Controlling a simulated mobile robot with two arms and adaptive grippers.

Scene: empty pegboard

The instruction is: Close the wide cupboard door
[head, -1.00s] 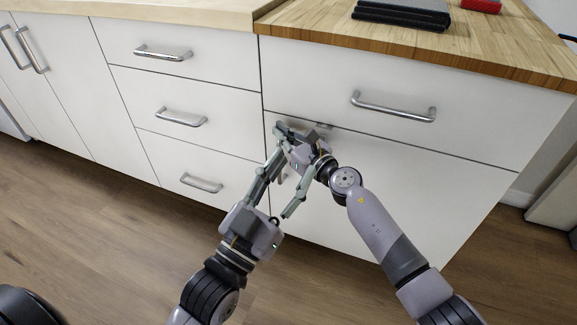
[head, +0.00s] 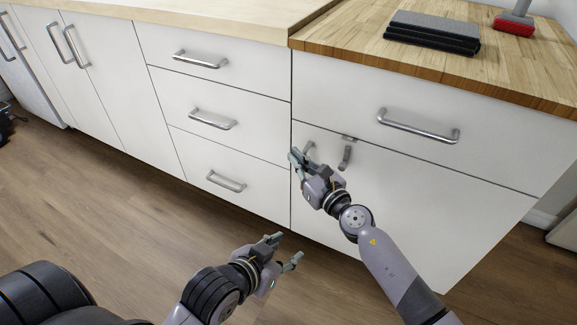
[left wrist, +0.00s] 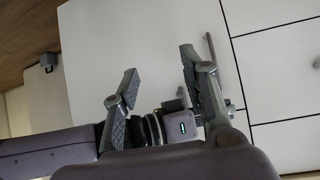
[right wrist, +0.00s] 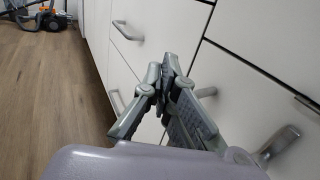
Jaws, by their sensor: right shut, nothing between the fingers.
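The wide cupboard door (head: 410,210) is the white panel under the drawer at the right. It looks flush with the cabinet front, with only a thin seam along its top. A small grey latch-like piece (head: 347,157) hangs near its upper left. My right gripper (head: 299,156) is in front of the door's upper left edge; whether it touches is unclear. Its fingers meet in the right wrist view (right wrist: 160,76), with nothing between them. My left gripper (head: 287,249) is open and empty, low in front of the cabinets; its spread fingers show in the left wrist view (left wrist: 160,70).
A drawer (head: 350,105) with a bar handle is above the door. Several white drawers (head: 215,85) stand to its left. The wooden countertop (head: 350,45) holds a dark folded stack (head: 433,32) and a red-based tool (head: 513,25). The floor in front is open.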

